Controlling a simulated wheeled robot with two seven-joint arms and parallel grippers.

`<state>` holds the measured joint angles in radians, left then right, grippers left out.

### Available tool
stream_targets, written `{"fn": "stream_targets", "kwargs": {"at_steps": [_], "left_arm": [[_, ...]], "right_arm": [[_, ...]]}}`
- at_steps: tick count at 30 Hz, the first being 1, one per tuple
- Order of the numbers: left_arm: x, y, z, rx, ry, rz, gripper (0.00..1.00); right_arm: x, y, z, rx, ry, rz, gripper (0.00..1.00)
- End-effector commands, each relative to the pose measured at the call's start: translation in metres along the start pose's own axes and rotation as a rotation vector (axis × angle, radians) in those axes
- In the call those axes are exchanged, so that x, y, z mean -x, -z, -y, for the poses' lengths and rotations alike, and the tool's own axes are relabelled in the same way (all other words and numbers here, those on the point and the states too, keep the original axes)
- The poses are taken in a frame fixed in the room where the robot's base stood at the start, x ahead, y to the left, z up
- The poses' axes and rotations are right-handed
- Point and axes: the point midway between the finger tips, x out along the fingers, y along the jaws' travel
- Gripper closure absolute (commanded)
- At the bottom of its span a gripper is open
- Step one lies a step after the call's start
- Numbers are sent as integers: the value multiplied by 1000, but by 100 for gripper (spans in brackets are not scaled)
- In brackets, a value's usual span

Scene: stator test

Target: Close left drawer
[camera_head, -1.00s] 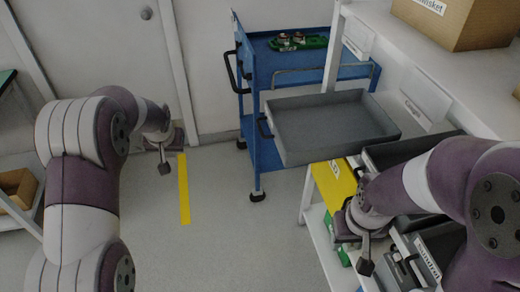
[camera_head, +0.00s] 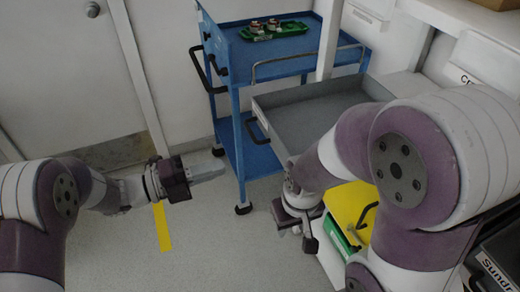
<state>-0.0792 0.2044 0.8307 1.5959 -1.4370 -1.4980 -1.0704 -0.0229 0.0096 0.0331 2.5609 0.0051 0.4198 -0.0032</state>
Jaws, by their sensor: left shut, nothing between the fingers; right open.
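A grey drawer (camera_head: 283,97) is pulled out and open, at the right of centre, with an empty inside. Its dark handle (camera_head: 257,131) is on its left-facing front. My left gripper (camera_head: 208,170) is shut and empty, pointing right, to the left of and below the drawer's front in the picture, apart from the handle. My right gripper (camera_head: 308,238) is open, pointing down, just below the drawer's near corner in the picture. My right arm hides the drawer's near right part; I cannot tell whether it touches the drawer.
A blue cart (camera_head: 237,110) with a green tray (camera_head: 275,32) on top stands behind the drawer. A yellow bin (camera_head: 349,203) and a green bin (camera_head: 338,237) sit below it.

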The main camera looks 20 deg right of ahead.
Motion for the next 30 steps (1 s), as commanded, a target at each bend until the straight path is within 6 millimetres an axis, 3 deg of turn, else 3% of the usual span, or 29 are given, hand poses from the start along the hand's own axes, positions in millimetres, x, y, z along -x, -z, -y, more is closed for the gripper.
{"fn": "stream_targets", "kwargs": {"at_steps": [16,21,30], "left_arm": [[-109,-1,-1,4,-1,2,100],[-124,-2,-1,4,-1,4,100],[-127,-2,-1,5,-2,5,100]], "right_arm": [[2,0,0,0,0,0,57],[3,1,0,0,0,0,57],[2,1,0,0,0,0,57]]}}
